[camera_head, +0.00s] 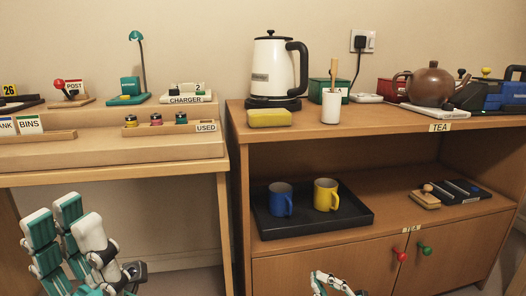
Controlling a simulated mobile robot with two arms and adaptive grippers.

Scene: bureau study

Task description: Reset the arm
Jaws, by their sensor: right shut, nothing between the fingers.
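My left gripper (68,228) is at the bottom left, in front of the desk. Its white and teal fingers point up and stand apart, with nothing between them. My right gripper (335,283) is at the bottom edge, in front of the cabinet doors. Only its upper part shows; it is shut and empty. Neither gripper touches the furniture as far as I can see.
A desk (100,178) stands at the left and a cabinet (395,130) at the right. On the cabinet are a kettle (272,70), a yellow sponge (269,117) and a brown teapot (430,86). A dark tray (345,222) on the shelf holds a blue mug (280,199) and a yellow mug (326,194).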

